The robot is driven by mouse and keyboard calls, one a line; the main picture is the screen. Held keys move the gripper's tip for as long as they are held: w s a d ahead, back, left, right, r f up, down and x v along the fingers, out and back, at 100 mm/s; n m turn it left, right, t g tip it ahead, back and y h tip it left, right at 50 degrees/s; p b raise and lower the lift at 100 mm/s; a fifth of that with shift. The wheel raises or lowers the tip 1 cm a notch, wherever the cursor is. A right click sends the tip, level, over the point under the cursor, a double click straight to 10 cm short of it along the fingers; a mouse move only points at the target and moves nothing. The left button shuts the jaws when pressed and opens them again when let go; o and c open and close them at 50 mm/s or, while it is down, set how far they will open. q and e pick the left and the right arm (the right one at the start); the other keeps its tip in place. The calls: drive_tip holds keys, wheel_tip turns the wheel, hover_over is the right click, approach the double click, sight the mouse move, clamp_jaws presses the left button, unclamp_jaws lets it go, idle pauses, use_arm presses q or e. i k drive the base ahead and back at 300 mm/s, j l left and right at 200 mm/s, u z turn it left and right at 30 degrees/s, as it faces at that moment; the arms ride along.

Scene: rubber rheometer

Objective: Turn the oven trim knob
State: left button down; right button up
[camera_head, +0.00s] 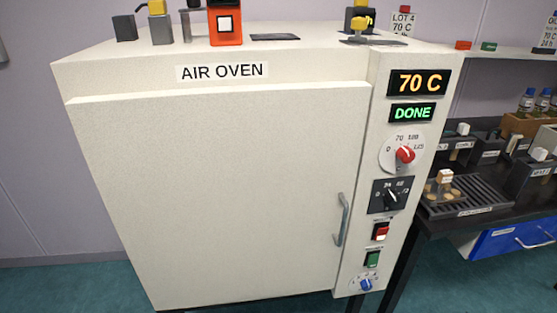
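The air oven (230,180) fills the middle of the head view, its door shut. Its right-hand panel carries three knobs: a red knob (405,154) on a white dial at the top, a black knob (391,196) on a dark square plate below it, and a small blue knob (366,285) on a white dial at the bottom. I cannot read a trim label on any of them. The displays above read 70 C (418,83) and DONE (412,113). Neither of my grippers is in view.
A red switch (380,231) and a green switch (372,259) sit between the black and blue knobs. The grey door handle (342,220) stands out left of the panel. A dark bench (460,222) with racks and blocks adjoins on the right. Several items stand on the oven top.

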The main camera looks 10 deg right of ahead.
sight(367, 284)
drive_tip(key=l+z, duration=0.1)
drive_tip(key=z, duration=0.4)
drive_tip(key=l+z, duration=0.1)
drive_tip(key=z, duration=0.4)
drive_tip(key=i+j, duration=0.05)
